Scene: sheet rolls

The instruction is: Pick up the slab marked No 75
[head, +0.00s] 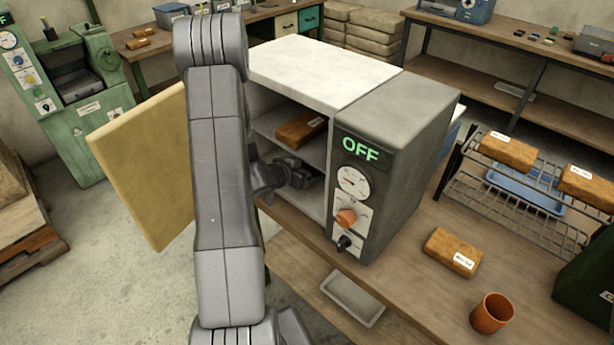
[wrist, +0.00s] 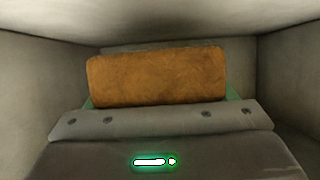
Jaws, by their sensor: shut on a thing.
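My gripper (head: 293,177) reaches through the open front of the grey oven (head: 405,140), into the space below a shelf. In the wrist view my gripper (wrist: 160,103) is shut on a brown slab (wrist: 157,76), with green edges of the fingers at its two ends. No label shows on this slab's visible face, so I cannot tell its number. In the head view the held slab is hidden.
The oven's pale door (head: 140,165) stands open at the left, behind my arm. Oven walls and ceiling (wrist: 160,20) close in around my gripper. On the bench are a labelled slab (head: 452,252), an orange cup (head: 491,313) and a wire rack (head: 475,185) with labelled slabs.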

